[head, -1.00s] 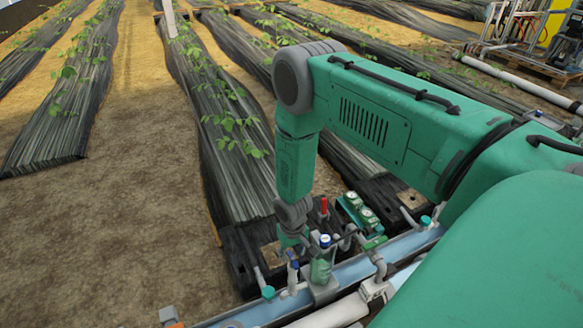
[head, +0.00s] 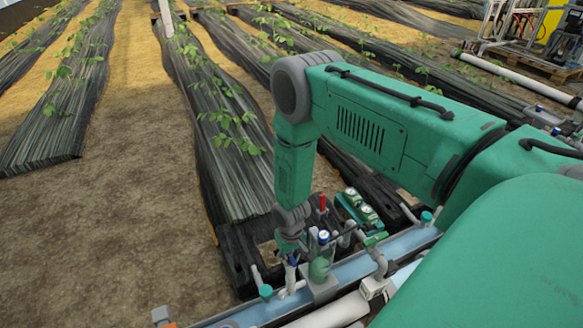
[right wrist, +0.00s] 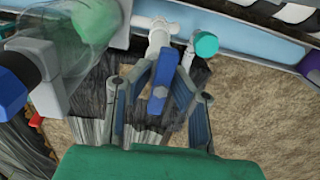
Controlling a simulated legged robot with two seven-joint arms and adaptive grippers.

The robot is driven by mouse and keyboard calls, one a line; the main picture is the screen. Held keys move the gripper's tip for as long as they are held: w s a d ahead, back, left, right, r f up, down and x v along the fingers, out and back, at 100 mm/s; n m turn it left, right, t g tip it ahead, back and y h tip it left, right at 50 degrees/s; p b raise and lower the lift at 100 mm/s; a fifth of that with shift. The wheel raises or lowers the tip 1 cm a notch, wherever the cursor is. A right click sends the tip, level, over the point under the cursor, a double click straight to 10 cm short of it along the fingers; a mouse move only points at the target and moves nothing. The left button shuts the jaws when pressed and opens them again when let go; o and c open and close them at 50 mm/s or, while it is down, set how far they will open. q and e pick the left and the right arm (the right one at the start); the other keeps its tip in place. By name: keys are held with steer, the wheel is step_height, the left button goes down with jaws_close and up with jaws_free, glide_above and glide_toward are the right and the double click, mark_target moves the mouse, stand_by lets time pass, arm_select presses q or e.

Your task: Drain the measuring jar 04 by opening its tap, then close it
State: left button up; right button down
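The measuring jar (head: 320,268) stands on the blue rail, a clear body with green liquid and a blue-and-white top. It also shows at the upper left of the right wrist view (right wrist: 88,40). Its tap has a white body (right wrist: 158,36) and a blue handle (right wrist: 162,82). My right gripper (head: 290,250) is at the tap, left of the jar. In the right wrist view its fingers (right wrist: 162,85) stand apart on either side of the blue handle; I cannot tell whether they touch it. The jar's number is not readable. My left gripper is out of view.
A red-handled valve (head: 323,205) and a green unit with round gauges (head: 360,210) stand behind the jar. Teal-capped fittings (head: 266,291) flank it along the blue rail (head: 350,270). Bare soil (head: 110,230) lies free at left.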

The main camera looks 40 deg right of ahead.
steer(key=shift+s+d+r, duration=0.1)
steer(key=shift+d, duration=0.25)
steer(key=n, duration=0.4)
steer(key=shift+d, duration=0.1)
steer(key=n, duration=1.5)
stand_by(5.7)
